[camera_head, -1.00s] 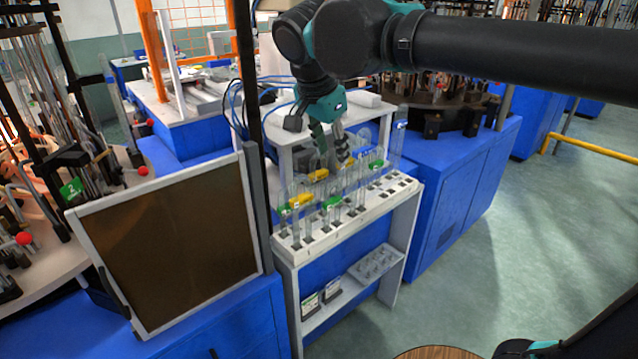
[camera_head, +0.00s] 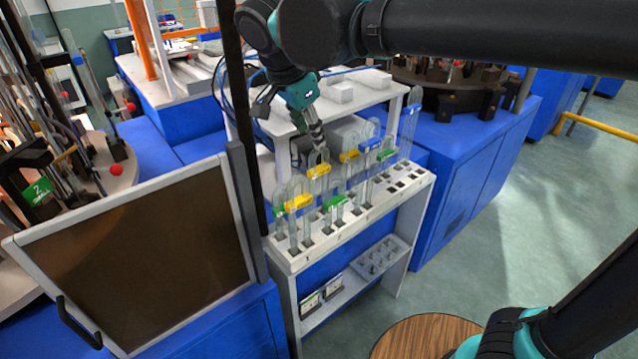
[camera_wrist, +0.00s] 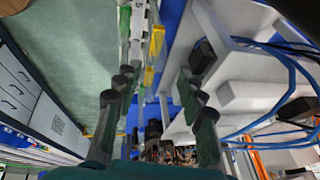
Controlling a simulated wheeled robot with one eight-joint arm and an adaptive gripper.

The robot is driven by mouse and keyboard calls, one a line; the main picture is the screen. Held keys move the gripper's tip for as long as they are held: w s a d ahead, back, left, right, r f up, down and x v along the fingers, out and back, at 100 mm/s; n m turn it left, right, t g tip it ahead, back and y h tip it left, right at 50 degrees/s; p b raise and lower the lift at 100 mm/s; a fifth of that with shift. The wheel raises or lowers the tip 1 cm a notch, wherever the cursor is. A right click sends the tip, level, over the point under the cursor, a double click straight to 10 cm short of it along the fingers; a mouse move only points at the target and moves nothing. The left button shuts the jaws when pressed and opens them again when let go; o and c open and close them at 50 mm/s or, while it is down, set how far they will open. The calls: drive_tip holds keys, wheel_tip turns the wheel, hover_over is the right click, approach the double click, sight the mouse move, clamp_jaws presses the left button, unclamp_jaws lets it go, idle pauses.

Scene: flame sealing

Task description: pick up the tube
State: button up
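Several clear glass tubes with yellow or green bands stand upright in a white slotted rack (camera_head: 345,232). The frames do not show which one the task means. A yellow-banded tube (camera_head: 319,171) stands just below my gripper (camera_head: 309,143) in the head view. In the wrist view my gripper (camera_wrist: 158,80) has its two dark fingers spread apart with nothing held between them. A yellow band (camera_wrist: 156,40) shows beyond the fingertips, between the fingers and nearer the left one. The glass is hard to make out there.
A white shelf table (camera_head: 268,125) with boxes stands behind the rack. A dark framed panel (camera_head: 140,260) is at the left, beside a dark upright post (camera_head: 240,130). Green floor (camera_head: 510,240) is open at the right. Neighbouring tubes stand close together.

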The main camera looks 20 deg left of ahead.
sight(316, 152)
drive_tip(key=x, duration=0.8)
drive_tip(key=shift+w+f, duration=0.1)
drive_tip(key=shift+f, duration=0.05)
